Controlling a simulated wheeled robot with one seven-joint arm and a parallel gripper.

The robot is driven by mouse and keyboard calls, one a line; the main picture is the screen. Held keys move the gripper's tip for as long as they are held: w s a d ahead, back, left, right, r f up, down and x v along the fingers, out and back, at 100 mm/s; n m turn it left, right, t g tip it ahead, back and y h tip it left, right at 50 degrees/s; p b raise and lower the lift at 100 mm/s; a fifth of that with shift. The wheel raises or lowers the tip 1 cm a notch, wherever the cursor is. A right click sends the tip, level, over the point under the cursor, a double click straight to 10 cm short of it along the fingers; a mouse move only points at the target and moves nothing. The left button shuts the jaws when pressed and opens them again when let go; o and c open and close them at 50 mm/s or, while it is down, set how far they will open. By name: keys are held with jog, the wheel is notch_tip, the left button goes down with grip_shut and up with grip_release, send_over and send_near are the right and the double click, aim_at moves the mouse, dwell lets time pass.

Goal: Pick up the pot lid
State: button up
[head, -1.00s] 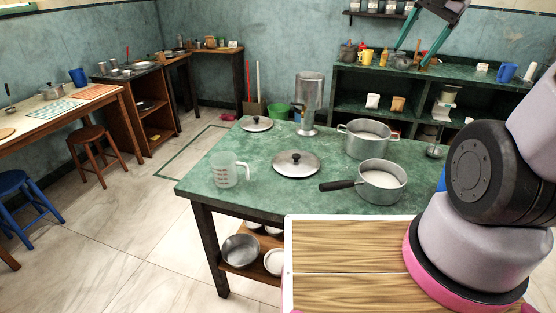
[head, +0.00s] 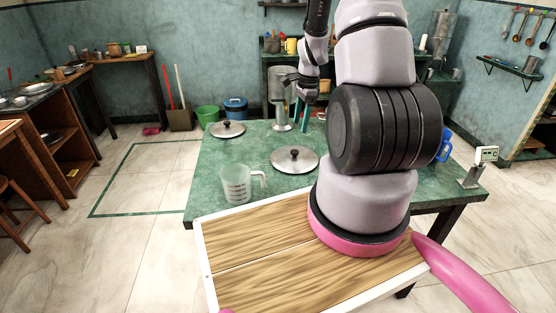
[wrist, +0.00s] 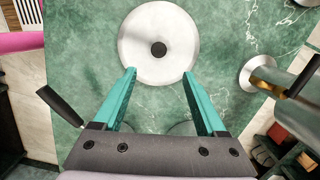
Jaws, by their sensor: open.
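Two round metal lids with black knobs lie flat on the green table (head: 330,198). The nearer, larger lid (head: 295,161) is near the middle of the tabletop; the smaller lid (head: 227,130) is farther back on the left. My gripper (head: 301,116) is raised above the table behind the nearer lid in the picture. In the wrist view a lid (wrist: 150,25), seen from above, lies just beyond the open, empty fingers (wrist: 158,72), its knob roughly centred between them. The fingers are apart from the knob. My arm hides the two pots in the head view.
A clear measuring jug (head: 237,184) stands at the table's front left. A tall metal vessel (head: 280,90) stands behind the nearer lid. A black handle (wrist: 60,106) shows at left in the wrist view.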

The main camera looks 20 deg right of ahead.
send_over(295, 151)
jog(key=f, duration=0.5)
jog(key=shift+d, duration=0.4)
jog(key=shift+a+f, duration=0.2)
jog(key=shift+f, duration=1.35)
jog(key=shift+a+f, duration=0.2)
jog(key=shift+f, duration=1.3)
grip_shut()
